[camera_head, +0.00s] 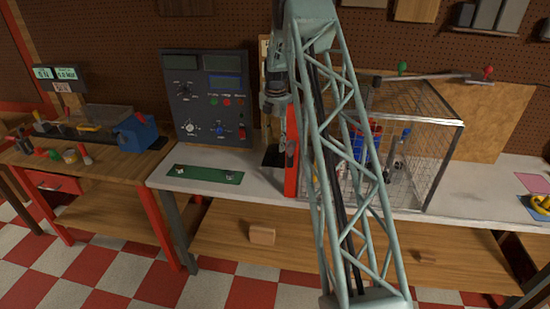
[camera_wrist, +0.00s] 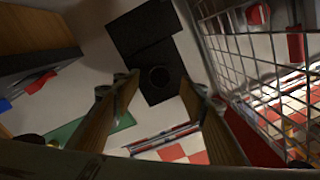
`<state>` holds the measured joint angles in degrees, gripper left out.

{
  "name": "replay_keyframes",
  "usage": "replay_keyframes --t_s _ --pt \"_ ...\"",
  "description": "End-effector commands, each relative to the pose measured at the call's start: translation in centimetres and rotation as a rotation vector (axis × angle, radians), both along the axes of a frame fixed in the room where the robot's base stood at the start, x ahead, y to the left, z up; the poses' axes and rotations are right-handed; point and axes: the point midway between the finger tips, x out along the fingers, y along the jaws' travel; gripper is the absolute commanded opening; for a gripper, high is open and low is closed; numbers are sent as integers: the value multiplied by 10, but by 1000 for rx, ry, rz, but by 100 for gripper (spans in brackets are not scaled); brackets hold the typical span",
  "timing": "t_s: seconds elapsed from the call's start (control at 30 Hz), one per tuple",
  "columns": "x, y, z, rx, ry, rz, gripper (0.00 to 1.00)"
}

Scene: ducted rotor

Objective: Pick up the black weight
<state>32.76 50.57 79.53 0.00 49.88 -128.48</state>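A round black shape (camera_wrist: 159,77), which could be the black weight, shows in the wrist view on a dark flat piece. I cannot tell it clearly from the black surface around it. A black plate (camera_wrist: 142,30) adjoins that piece. In the head view a small black base (camera_head: 272,157) sits on the bench beside a red upright part. My gripper (camera_wrist: 162,83) is open, its two fingers apart on either side of the round black shape in the picture. Nothing shows between the fingers. In the head view my arm hides much of this area.
A wire mesh cage (camera_head: 440,160) stands right of the black base, close to my right finger in the wrist view. A control panel (camera_head: 208,100) stands to the left. A green board (camera_head: 204,174) lies on the white bench top (camera_head: 245,192).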

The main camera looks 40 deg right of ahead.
Motion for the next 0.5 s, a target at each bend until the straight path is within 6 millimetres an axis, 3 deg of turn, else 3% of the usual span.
replay_keyframes --t_s 0.27,0.5 --pt "0 1 -5 1 1 0 39" --pt "-1 2 -27 2 2 0 39"
